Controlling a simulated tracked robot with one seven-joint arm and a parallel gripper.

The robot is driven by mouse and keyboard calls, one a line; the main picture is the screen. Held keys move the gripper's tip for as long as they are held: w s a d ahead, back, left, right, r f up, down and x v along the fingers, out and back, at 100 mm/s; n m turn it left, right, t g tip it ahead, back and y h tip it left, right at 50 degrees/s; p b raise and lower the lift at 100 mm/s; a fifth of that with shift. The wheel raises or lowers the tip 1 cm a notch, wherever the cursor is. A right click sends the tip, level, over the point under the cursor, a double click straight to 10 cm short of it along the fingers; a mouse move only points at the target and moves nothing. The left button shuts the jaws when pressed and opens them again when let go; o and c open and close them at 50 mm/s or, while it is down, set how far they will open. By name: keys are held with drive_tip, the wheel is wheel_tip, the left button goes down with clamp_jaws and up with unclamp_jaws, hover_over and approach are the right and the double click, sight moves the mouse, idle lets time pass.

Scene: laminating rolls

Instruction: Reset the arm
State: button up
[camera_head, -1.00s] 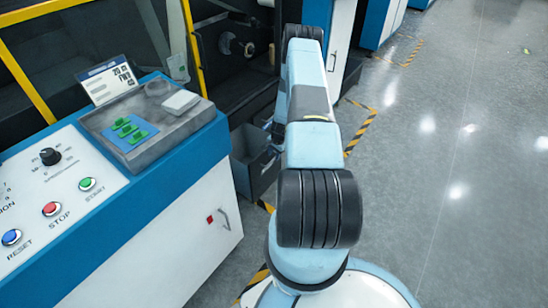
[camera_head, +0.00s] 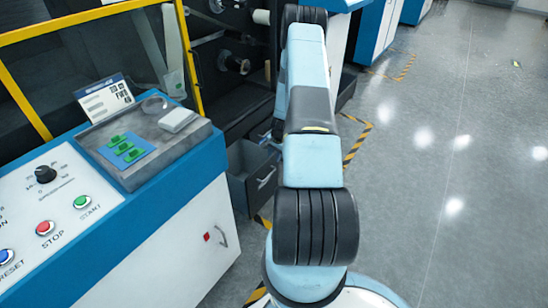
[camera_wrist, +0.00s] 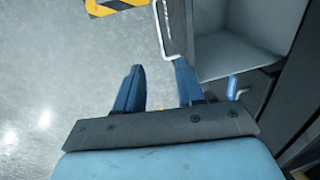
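My arm (camera_head: 308,100) reaches away from me in the head view, bent over the floor beside the machine. My gripper (camera_wrist: 160,67) shows in the wrist view with its two blue fingers apart and nothing seen held between them. In the head view the fingers are mostly hidden by the arm. An open grey drawer (camera_head: 240,191) stands to the left of the arm. Its pale handle (camera_wrist: 164,30) is close to the tip of the right finger in the wrist view; I cannot tell whether they touch.
A control panel (camera_head: 50,205) with buttons and a knob is at left. A grey tray (camera_head: 128,176) there holds green pieces on a blue pad (camera_head: 105,152). The black machine with rolls (camera_head: 234,64) stands behind. Striped floor tape (camera_head: 358,142) runs beside the drawer. Open floor (camera_head: 450,190) lies right.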

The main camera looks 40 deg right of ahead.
idle(0.4)
drive_tip(key=w+a+r+n, duration=0.2)
drive_tip(key=a+r, duration=0.2)
drive_tip(key=r, duration=0.8)
drive_tip(key=w+a+r+n, duration=0.2)
drive_tip(key=a+r, duration=0.2)
drive_tip(key=r, duration=0.8)
drive_tip(key=s+a+r+n, duration=0.1)
drive_tip(key=s+a+r, duration=0.15)
drive_tip(key=r, duration=0.35)
drive_tip(key=s+a+r+n+t, duration=0.1)
drive_tip(key=a+r, duration=0.3)
drive_tip(key=r, duration=0.2)
drive_tip(key=s+a+r+n, duration=0.1)
drive_tip(key=s+a+r, duration=0.15)
drive_tip(key=r, duration=0.35)
drive_tip(key=s+a+r+n+t, duration=0.1)
drive_tip(key=s+a+r+n, duration=0.3)
drive_tip(key=s+a+r, duration=0.75)
drive_tip(key=s+a+r+n, duration=0.1)
drive_tip(key=s+a+r, duration=0.1)
drive_tip(key=s, duration=0.8)
drive_tip(key=s+a+r+n+t, duration=0.1)
drive_tip(key=s+r+n, duration=0.1)
drive_tip(key=s+r, duration=0.3)
drive_tip(key=s, duration=0.4)
drive_tip(key=shift+s+a+t+h, duration=0.3)
drive_tip(key=shift+s+a+h, duration=0.05)
drive_tip(key=shift+a+h, duration=0.05)
